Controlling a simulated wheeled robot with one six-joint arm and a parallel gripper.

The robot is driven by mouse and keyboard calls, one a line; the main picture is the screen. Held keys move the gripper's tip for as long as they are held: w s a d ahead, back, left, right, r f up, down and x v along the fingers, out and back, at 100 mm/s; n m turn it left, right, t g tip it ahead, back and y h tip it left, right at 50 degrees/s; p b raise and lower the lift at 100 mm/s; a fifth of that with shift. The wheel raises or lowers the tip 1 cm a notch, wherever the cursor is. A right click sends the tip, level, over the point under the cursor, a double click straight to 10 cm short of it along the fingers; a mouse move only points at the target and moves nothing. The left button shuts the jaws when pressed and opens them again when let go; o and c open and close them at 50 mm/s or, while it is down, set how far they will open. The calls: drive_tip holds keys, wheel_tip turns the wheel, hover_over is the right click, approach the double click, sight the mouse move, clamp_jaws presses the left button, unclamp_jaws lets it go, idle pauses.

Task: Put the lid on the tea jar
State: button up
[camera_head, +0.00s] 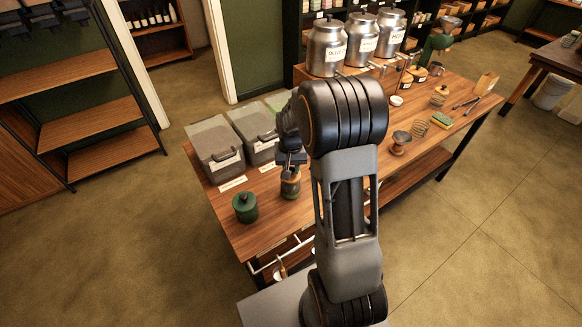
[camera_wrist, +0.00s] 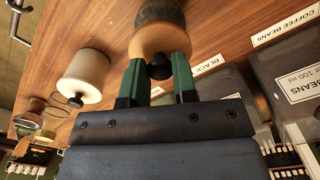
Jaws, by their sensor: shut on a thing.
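My gripper (camera_wrist: 158,74) is shut on the dark knob of a tan wooden lid (camera_wrist: 160,40). The lid is at the mouth of a jar with a dark band (camera_wrist: 160,12), taken as the tea jar. Whether the lid is fully seated or just above the rim I cannot tell. In the head view this jar (camera_head: 290,187) stands upright on the wooden table, directly below my gripper (camera_head: 290,162). My arm hides part of the table behind it.
A cream jar with a dark knob (camera_wrist: 86,76) is beside the held lid in the wrist view. Steel canisters (camera_head: 327,48) stand at the back.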

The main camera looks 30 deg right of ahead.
drive_tip(key=o, duration=1.2)
drive_tip(key=shift+r, duration=0.1)
drive_tip(key=shift+r+p, duration=2.05)
drive_tip(key=shift+r, duration=0.65)
drive_tip(key=shift+c, duration=0.3)
clamp_jaws()
